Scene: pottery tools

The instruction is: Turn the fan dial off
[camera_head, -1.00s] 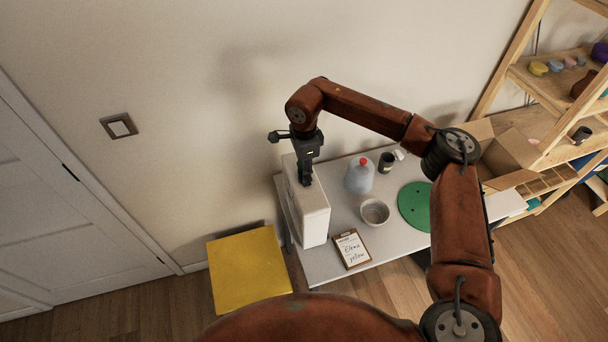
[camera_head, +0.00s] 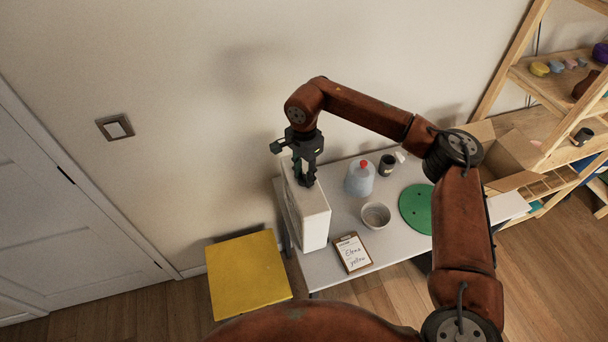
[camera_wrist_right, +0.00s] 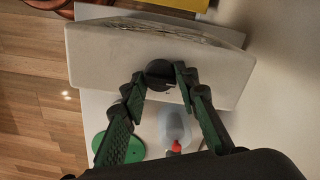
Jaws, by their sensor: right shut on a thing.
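The fan is a white box-shaped unit (camera_head: 316,222) standing upright at the left end of the grey table; its top fills the upper part of the right wrist view (camera_wrist_right: 105,58). The fan dial (camera_wrist_right: 160,70) is a small dark round knob on that top face. My right gripper (camera_head: 306,181) points down onto the fan's top. In the right wrist view its fingertips (camera_wrist_right: 161,77) sit on either side of the dial, shut on it. In the head view the gripper hides the dial. My left gripper is not in view.
On the table (camera_head: 333,279) are a clear jug with a red cap (camera_head: 360,178), a dark cup (camera_head: 387,164), a grey bowl (camera_head: 376,215), a green disc (camera_head: 415,208) and a clipboard (camera_head: 352,252). A yellow stool (camera_head: 247,275) stands left. The wall is behind.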

